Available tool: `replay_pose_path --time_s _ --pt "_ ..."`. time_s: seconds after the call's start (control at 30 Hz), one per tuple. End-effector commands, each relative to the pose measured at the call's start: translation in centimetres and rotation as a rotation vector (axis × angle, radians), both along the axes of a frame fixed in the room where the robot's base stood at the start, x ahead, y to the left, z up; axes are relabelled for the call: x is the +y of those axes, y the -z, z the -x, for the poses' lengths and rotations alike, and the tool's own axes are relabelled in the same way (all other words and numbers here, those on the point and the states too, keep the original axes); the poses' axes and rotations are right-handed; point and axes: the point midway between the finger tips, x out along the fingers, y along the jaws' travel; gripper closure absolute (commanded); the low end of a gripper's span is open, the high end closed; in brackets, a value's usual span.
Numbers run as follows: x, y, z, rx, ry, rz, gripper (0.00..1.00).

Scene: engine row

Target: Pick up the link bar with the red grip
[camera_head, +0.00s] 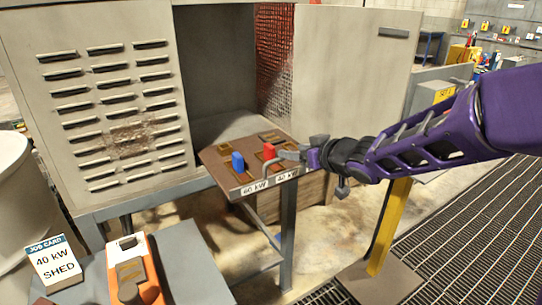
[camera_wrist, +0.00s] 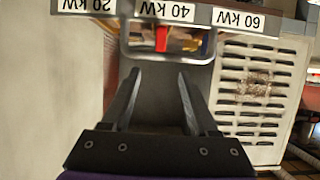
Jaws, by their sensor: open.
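The red grip (camera_head: 270,151) stands up from a brown board (camera_head: 228,184) in front of the open cabinet. It also shows in the wrist view (camera_wrist: 162,38), behind the 40 kW label and roughly in line with the gap between my fingers. The bar below the red grip is mostly hidden. A blue grip (camera_head: 238,162) stands to its left, near the 60 kW label. My gripper (camera_head: 289,155) is just right of the red grip in the head view. In the wrist view my gripper (camera_wrist: 156,72) is open, with nothing between its fingers.
A curved grey handle (camera_wrist: 164,61) lies ahead of my fingertips at the board's front edge. The louvred cabinet door (camera_head: 118,110) is at left. A job card (camera_head: 57,262) reading 40 kW SHED and an orange device (camera_head: 149,285) are on the bench. A yellow post (camera_head: 389,228) stands below my arm.

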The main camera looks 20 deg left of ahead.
Motion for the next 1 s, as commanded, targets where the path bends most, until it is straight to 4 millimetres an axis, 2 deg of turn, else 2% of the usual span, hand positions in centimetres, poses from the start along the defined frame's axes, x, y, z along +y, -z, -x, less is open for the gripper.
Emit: replay_pose_path --time_s 0.03,0.13,0.47,0.7,1.0 --pt "1.0 0.6 -0.6 0.002 -0.004 -0.003 0.4" --pt "2.2 1.4 -1.7 0.002 -0.003 -0.002 0.4" --pt "4.1 2.4 -3.5 0.0 -0.001 0.0 0.4" --pt "6.8 3.9 -5.7 0.001 -0.002 0.0 0.4" --pt "7.5 4.1 -6.5 -0.001 0.001 0.002 0.4"
